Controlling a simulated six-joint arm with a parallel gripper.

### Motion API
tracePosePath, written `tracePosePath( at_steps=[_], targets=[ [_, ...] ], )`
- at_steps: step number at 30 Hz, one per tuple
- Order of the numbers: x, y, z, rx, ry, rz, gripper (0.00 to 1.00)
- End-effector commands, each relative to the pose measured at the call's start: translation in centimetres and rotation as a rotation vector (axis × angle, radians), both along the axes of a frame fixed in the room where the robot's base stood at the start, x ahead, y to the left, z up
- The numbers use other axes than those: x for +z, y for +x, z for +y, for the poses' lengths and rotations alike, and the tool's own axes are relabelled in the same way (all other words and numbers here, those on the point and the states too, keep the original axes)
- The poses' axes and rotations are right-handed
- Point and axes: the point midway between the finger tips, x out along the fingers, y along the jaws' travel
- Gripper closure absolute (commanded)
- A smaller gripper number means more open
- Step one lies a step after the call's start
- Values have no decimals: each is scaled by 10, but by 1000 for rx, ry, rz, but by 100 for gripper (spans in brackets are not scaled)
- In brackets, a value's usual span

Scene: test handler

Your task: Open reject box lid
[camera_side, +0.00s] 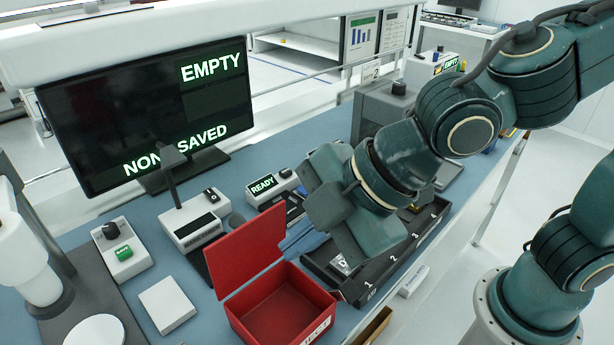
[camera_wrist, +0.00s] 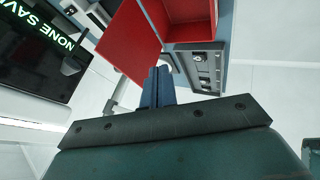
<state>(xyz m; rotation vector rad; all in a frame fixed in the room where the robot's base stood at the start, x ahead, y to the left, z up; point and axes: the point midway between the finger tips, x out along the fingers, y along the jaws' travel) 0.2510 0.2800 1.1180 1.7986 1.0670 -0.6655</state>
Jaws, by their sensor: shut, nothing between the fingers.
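The red reject box (camera_side: 285,308) stands on the blue bench at the front, with a white label partly reading "JECT" on its front. Its red lid (camera_side: 246,252) stands open, raised steeply along the left side, and the visible inside of the box looks empty. In the wrist view the lid (camera_wrist: 130,40) is a red panel at top centre, with the box (camera_wrist: 188,14) to its right. My gripper (camera_wrist: 157,72) is shut and empty, its fingertips over or near the lid's lower edge in that view; I cannot tell whether they touch. In the side view its fingertips are hard to make out.
A monitor (camera_side: 140,112) reading "EMPTY" and "NONE SAVED" stands behind. A READY device (camera_side: 270,187), a post-mounted unit (camera_side: 192,228) and a white block (camera_side: 167,305) surround the lid.

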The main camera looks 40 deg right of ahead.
Motion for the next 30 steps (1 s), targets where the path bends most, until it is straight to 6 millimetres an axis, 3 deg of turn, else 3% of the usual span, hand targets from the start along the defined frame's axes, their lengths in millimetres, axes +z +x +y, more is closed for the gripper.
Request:
tracePosePath(
  at_steps=[4,15,30],
  targets=[
    [-15,8,6,-2,-3,3,100],
    [-10,42,5,-4,0,1,100],
    [-10,47,5,0,0,1,100]
  ],
)
